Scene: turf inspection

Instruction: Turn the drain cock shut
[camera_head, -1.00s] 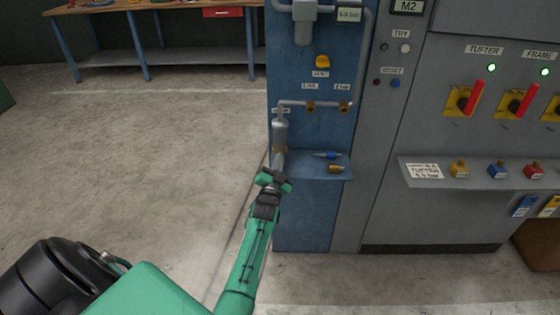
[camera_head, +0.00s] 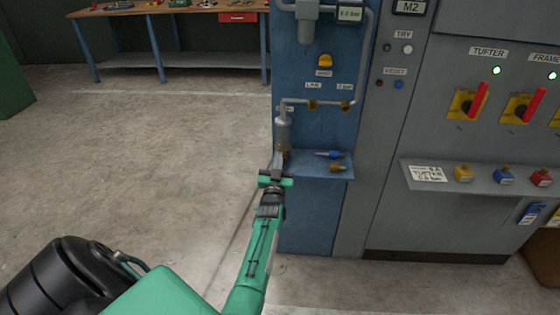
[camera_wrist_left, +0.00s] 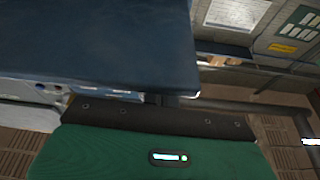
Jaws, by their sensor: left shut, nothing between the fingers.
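A grey vertical cylinder (camera_head: 283,128) hangs from the pipework on the left side of the blue panel (camera_head: 318,215). A small brass-coloured fitting (camera_head: 286,152), probably the drain cock, shows at its lower end; its handle and position cannot be made out. My left gripper (camera_head: 277,166), green and dark grey, is just below the fitting, pointing up, with its fingers shut and empty. Whether it touches the fitting cannot be told. In the left wrist view my left gripper (camera_wrist_left: 160,99) shows little of its fingers, and a dark blue surface (camera_wrist_left: 95,45) fills the upper left; the cock is not recognisable there.
A small blue shelf (camera_head: 310,172) with a blue-tipped and a brass-tipped piece lies just right of the gripper. A grey cabinet (camera_head: 450,220) with red-handled switches stands further right. A workbench (camera_head: 205,60) is at the back left. The floor (camera_head: 140,165) left of the panel is clear.

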